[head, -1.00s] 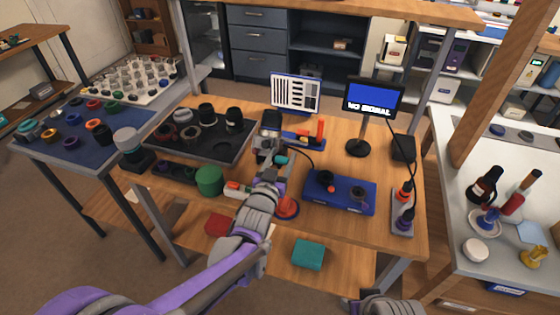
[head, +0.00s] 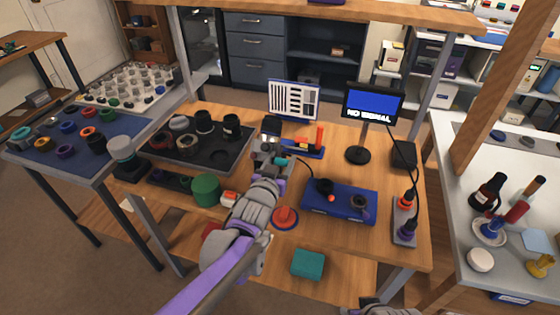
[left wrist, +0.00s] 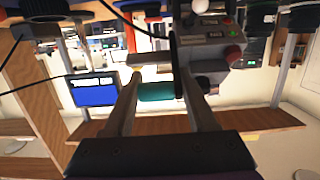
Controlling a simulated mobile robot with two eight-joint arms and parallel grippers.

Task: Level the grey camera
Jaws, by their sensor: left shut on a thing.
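A dark grey boxy thing that looks like the camera (head: 271,126) stands at the back middle of the wooden workbench, beside a blue stand (head: 305,149). My left gripper (head: 274,157) is just in front of it and hides its lower part. In the left wrist view, the two fingers of my left gripper (left wrist: 160,95) are closed on a small teal knob (left wrist: 158,91). I cannot tell the camera's tilt. Only a grey part of my right arm shows at the bottom edge of the head view; its gripper is not seen.
A monitor (head: 373,105) reads NO SIGNAL. A striped chart (head: 294,99) stands behind. A dark tray (head: 225,160) of lens parts lies left.

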